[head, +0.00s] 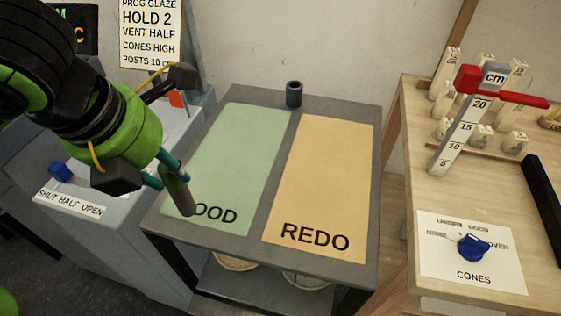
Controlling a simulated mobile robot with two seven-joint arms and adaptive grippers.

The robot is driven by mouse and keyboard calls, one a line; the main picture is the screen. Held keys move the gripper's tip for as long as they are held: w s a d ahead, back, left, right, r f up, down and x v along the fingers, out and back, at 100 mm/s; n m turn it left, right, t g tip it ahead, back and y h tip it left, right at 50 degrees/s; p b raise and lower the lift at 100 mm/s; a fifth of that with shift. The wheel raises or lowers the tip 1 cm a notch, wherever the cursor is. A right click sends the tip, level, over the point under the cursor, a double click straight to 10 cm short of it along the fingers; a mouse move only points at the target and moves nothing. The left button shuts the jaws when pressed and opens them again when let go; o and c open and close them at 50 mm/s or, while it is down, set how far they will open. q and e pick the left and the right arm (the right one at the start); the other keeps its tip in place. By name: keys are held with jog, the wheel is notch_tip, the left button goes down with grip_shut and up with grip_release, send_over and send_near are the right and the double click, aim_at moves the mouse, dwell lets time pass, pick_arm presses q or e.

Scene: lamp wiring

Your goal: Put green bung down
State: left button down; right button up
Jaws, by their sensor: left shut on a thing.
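My left gripper (162,176) comes in from the upper left, over the front left part of the table. It is shut on the green bung (178,197), a dull grey-green tapered piece that points down. The bung is in front of the first letter of the word on the green "GOOD" panel (240,150); I cannot tell whether its lower end touches the panel. The fingers hide its upper part. My right gripper is not in view.
Beside it is the orange "REDO" panel (325,170), bare. A dark cylinder (293,95) stands at the grey table's back edge. A grey kiln-like unit with a "SHUT HALF OPEN" label (70,203) is at left. A wooden bench (425,190) with posts, a ruler and a blue knob (473,247) is at right.

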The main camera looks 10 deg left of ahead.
pick_arm(q)
jog(key=shift+a, duration=0.35)
jog(key=shift+w+p, duration=0.25)
jog(key=shift+p, duration=0.05)
jog(key=w+a+f, duration=0.2)
jog(key=w+f, duration=0.9)
jog(key=shift+a, duration=0.15)
jog(key=c, duration=0.9)
grip_release()
